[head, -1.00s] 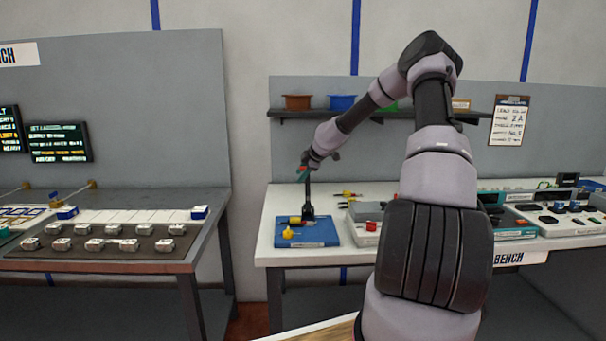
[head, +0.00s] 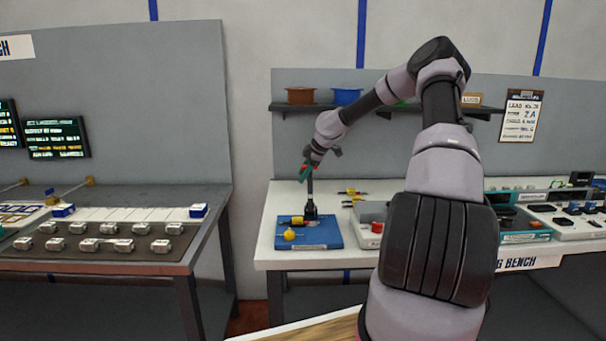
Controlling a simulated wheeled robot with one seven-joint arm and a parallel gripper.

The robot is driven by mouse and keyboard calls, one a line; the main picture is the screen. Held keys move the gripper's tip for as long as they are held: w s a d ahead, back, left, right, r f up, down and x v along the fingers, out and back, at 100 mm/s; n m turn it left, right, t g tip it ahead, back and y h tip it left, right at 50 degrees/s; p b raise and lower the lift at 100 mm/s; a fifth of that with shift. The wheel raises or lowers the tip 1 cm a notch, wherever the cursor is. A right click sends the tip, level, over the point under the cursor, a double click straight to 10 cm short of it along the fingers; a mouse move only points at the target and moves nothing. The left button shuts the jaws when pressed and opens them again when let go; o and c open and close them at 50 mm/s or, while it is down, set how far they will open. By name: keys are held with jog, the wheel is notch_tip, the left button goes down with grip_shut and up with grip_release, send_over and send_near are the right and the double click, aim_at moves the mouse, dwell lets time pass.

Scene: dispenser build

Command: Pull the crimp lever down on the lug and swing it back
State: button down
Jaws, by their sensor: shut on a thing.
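The crimp tool stands on a blue base plate (head: 325,240) near the left end of the white bench. Its dark upright lever (head: 310,198) rises from the black press body (head: 311,210), close to vertical. The lug is too small to make out.
A grey tray with a red part (head: 377,227) stands right of the blue plate. Yellow-handled tools (head: 352,192) lie behind it. My arm hides part of the bench. A separate table (head: 120,265) with small metal blocks is at left.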

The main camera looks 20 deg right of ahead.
jog(key=shift+s+d+f, duration=0.5)
jog(key=shift+d+f, duration=0.25)
jog(key=shift+f, duration=0.1)
jog(key=c, duration=0.7)
grip_release()
jog(key=shift+c, duration=0.2)
jog(key=shift+d+r, duration=0.1)
jog(key=shift+r, duration=0.05)
jog(key=shift+s+d+r, duration=0.1)
jog(key=shift+r, duration=0.25)
jog(key=a+v, duration=0.1)
jog(key=v, duration=0.9)
jog(key=shift+w+a+r, duration=0.15)
jog(key=shift+w+r, duration=0.1)
jog(key=shift+r, duration=0.15)
